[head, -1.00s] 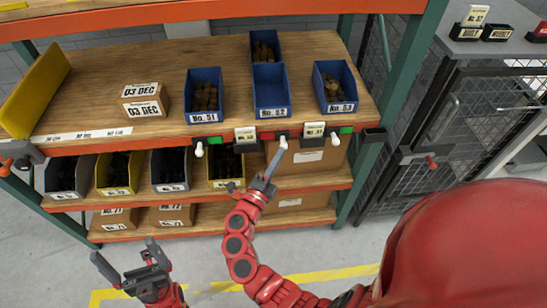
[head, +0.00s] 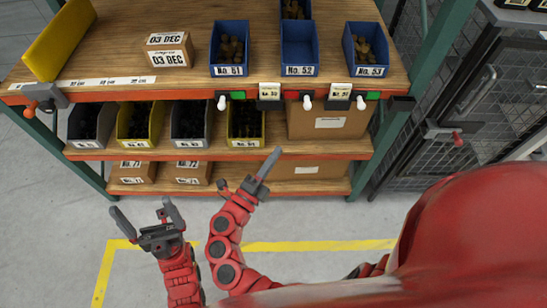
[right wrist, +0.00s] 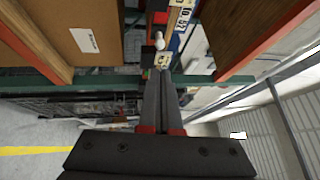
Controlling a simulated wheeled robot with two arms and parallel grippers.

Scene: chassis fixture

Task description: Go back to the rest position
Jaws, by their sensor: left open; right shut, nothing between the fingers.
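My left gripper (head: 146,211) is open and empty, its fingers pointing up above the floor in front of the rack. My right gripper (head: 272,159) is shut with nothing in it, in front of the rack's lower shelf and apart from the upper shelf edge. In the right wrist view its two fingers (right wrist: 161,98) lie together and point toward the rack. White knobs hang along the upper shelf's front edge, one (head: 307,102) below the blue bin No. 52 (head: 298,50).
The rack's upper shelf (head: 120,70) holds blue bins No. 51 (head: 229,70) and No. 53 (head: 368,70) with brown parts. The lower shelf carries dark and yellow bins and a cardboard box (head: 335,127). A mesh cage (head: 455,110) stands right. Floor (head: 60,215) is free at left.

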